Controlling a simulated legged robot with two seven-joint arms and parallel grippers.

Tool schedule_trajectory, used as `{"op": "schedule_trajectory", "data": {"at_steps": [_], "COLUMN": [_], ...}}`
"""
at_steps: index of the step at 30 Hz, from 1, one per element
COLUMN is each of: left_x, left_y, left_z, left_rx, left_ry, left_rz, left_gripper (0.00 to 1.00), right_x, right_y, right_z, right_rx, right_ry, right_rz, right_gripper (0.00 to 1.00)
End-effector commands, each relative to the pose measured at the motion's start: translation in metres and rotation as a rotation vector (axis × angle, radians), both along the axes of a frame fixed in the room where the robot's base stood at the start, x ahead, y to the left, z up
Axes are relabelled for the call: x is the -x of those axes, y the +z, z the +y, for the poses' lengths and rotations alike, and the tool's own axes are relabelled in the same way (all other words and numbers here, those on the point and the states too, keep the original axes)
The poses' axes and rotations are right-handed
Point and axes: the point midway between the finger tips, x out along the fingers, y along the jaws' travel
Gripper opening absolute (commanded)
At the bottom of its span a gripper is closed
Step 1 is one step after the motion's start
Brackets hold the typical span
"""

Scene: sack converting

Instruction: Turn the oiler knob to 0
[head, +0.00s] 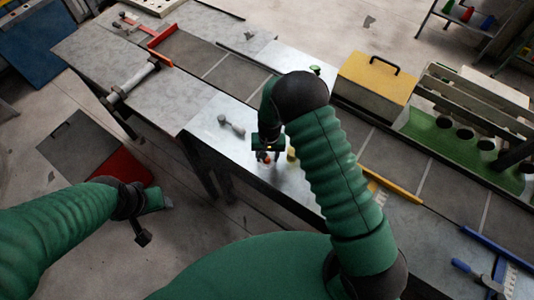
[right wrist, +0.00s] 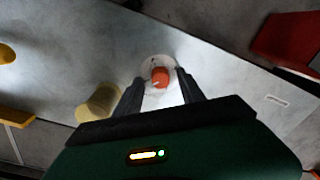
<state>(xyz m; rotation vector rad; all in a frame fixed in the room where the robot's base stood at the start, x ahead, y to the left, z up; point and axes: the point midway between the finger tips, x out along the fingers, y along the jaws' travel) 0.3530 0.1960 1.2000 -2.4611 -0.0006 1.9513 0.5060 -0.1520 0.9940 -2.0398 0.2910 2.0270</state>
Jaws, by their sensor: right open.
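The oiler knob is a small orange-red knob (right wrist: 160,77) on a pale round base on the metal bench, seen in the right wrist view between my fingers. In the head view the knob (head: 266,159) shows just below my right gripper (head: 268,156). The right gripper (right wrist: 161,92) is open, pointing down at the knob, with one dark finger on each side of it. I cannot tell whether the fingers touch it. The scale marks are too small to read. My left gripper (head: 143,236) hangs at the lower left, away from the bench; its jaws are unclear.
A yellowish cylinder (right wrist: 99,103) stands close beside the knob. A grey-handled tool (head: 232,125) lies on the metal bench (head: 215,150). A yellow-lidded box (head: 375,80) and a yellow bar (head: 390,188) are to the right. A red bin (head: 122,170) is on the floor.

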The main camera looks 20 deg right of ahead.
Motion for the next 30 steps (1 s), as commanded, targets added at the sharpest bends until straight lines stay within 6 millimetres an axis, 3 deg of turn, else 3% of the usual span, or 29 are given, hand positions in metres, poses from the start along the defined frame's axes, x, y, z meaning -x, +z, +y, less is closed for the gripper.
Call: {"op": "schedule_trajectory", "data": {"at_steps": [5,16,30], "left_x": [0.0002,0.0001,0.0001], "left_y": [-0.0005,-0.0005,-0.0042], "left_z": [0.0,0.0,0.0], "left_rx": [0.0,0.0,0.0], "left_ry": [0.0,0.0,0.0], "left_rz": [0.0,0.0,0.0], "left_gripper": [0.53,0.53,0.53], "right_x": [-0.0022,-0.0022,-0.0021], "right_y": [-0.0012,-0.0006,-0.0003], "right_z": [0.0002,0.0007,0.0008], "right_rx": [0.0,-0.001,-0.002], "right_ry": [0.0,0.0,0.04], "right_rz": [0.001,0.0,0.0], "right_gripper": [0.47,0.0,0.0]}}
